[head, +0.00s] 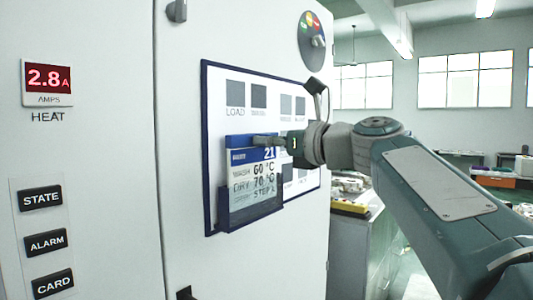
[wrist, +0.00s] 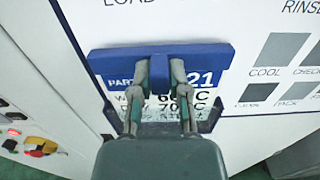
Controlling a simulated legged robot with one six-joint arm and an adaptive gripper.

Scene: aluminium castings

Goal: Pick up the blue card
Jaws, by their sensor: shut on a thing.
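My gripper (head: 268,141) reaches in from the right at the card's top. In the wrist view my gripper (wrist: 159,75) has its two fingers shut on a blue tab in the middle of the top edge of the card (wrist: 212,60). My fingers hide part of the printing.
The dark-framed board (head: 225,120) carries grey labelled squares and is fixed to a white cabinet (head: 180,240). A round dial (head: 312,42) is above it. A bench stands behind my arm.

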